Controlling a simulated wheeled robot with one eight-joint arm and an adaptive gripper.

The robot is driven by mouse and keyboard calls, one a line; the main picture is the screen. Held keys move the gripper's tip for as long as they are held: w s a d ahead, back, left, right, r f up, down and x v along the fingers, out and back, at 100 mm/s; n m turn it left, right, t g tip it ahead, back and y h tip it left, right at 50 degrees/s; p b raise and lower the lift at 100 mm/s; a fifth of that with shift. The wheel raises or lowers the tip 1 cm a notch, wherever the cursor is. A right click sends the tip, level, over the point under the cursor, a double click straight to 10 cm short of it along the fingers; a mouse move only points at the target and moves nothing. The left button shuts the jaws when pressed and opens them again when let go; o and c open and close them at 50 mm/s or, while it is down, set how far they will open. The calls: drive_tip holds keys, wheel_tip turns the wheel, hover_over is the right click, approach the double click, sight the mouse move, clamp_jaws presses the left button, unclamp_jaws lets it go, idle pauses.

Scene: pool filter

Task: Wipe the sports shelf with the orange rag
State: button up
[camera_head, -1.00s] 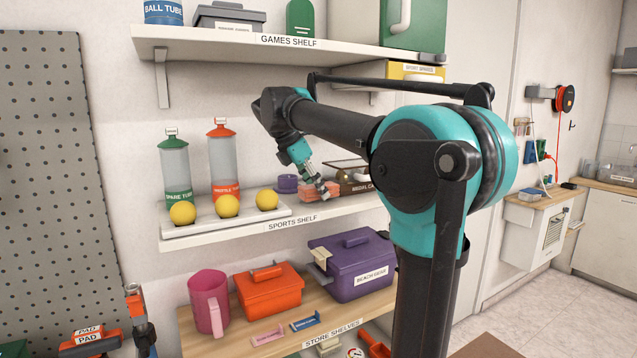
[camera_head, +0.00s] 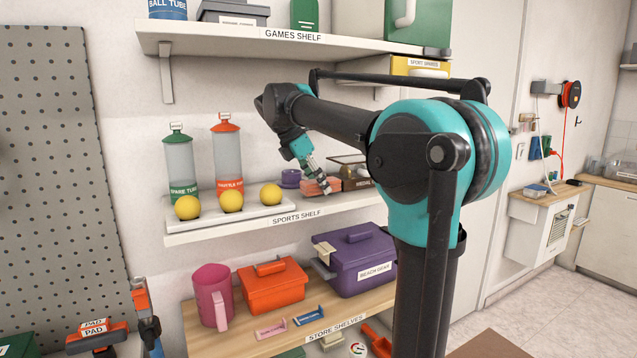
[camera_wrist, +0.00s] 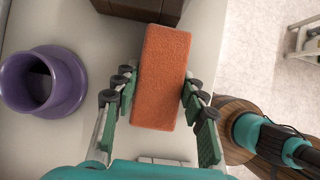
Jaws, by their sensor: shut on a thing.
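The orange rag (camera_wrist: 160,75) is a thick block-like cloth between my fingers in the wrist view. In the head view the rag (camera_head: 312,188) shows at the right part of the sports shelf. My gripper (camera_wrist: 157,95) is shut on the rag, with a finger on each long side. In the head view my gripper (camera_head: 325,184) points down at the shelf from above. The sports shelf (camera_head: 225,233) is a white board. Whether the rag touches it is hard to tell.
A purple ring-shaped thing (camera_wrist: 42,82) stands left of the rag. A brown medal case (camera_head: 357,180) is just beyond it. Yellow balls on a white rack and two tubes (camera_head: 228,160) fill the shelf's left. The games shelf (camera_head: 240,40) is above.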

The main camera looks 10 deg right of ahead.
drive_tip(key=shift+f, duration=0.5)
drive_tip(key=o, duration=1.1)
drive_tip(key=c, duration=0.3)
drive_tip(key=shift+c, duration=0.2)
drive_tip(key=shift+r, duration=0.15)
drive_tip(key=shift+r, duration=0.35)
drive_tip(key=c, duration=0.9)
